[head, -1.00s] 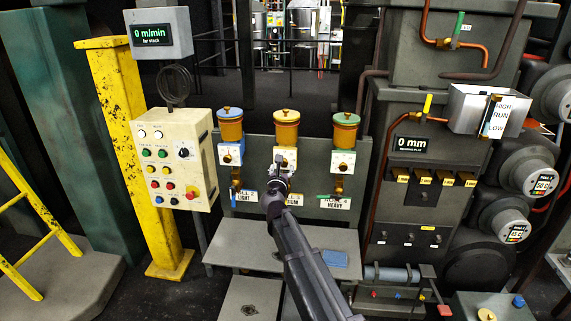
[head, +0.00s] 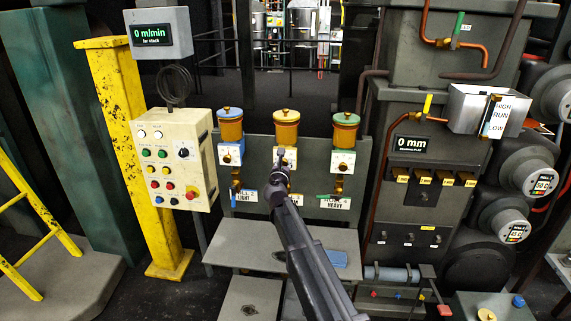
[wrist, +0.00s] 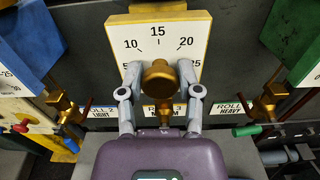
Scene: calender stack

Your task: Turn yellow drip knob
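The yellow drip knob's dial plate (head: 292,154) sits under the middle amber oiler cup, between a blue-edged and a green-edged plate. In the wrist view the yellow-edged plate (wrist: 140,24) shows a scale with 10, 15 and 20, and its round brass knob (wrist: 160,80) stands out in front. In the head view my gripper (head: 281,158) covers the knob. Whether the fingertips reach fully past the knob's face is hard to tell.
The blue plate (head: 229,154) and green plate (head: 343,161) flank the yellow one. A cream button box (head: 172,160) stands left, and a grey shelf (head: 235,256) lies below.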

